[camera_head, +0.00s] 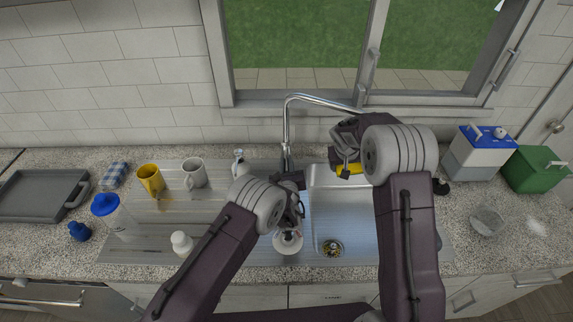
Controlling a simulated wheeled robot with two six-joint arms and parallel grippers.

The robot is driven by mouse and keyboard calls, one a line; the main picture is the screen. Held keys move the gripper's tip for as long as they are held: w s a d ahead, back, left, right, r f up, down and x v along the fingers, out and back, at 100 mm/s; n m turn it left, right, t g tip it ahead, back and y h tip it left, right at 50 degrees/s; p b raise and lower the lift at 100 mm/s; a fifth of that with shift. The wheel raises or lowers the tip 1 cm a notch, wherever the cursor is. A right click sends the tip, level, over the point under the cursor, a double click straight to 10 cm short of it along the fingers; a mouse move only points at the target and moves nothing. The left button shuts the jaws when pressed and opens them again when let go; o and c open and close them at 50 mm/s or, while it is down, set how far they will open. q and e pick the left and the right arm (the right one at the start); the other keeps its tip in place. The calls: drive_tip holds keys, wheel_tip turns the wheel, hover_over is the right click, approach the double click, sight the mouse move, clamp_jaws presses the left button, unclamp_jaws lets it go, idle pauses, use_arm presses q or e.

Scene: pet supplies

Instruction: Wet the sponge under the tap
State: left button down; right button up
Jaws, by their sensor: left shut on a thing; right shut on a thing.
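The yellow sponge (347,169) is at my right gripper (345,155), which is shut on it above the back of the sink basin. The chrome tap (287,130) rises behind the sink, and its spout reaches right toward my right gripper. Whether water runs is not visible, as the arm hides the spout's end. My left gripper (295,208) is in front of the tap's base and is shut on a white round vessel (288,244) at the basin's left side. Its fingertips are partly hidden by its own wrist.
The steel sink (330,222) has a drain (332,247) at its front. A yellow mug (150,180), a white mug (194,173) and bottles stand on the left drainboard. A blue-and-white box (476,155), a green box (536,169) and a glass bowl (486,222) are at right.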

use_arm(q)
drive_tip(key=shift+r, duration=0.1)
drive_tip(key=c, duration=1.4)
unclamp_jaws()
drive_tip(key=shift+o, duration=0.2)
drive_tip(key=s+r, duration=0.1)
drive_tip(key=s, duration=1)
drive_tip(key=shift+s+a+r, duration=0.25)
drive_tip(key=shift+s+a, duration=0.05)
drive_tip(key=shift+s, duration=0.1)
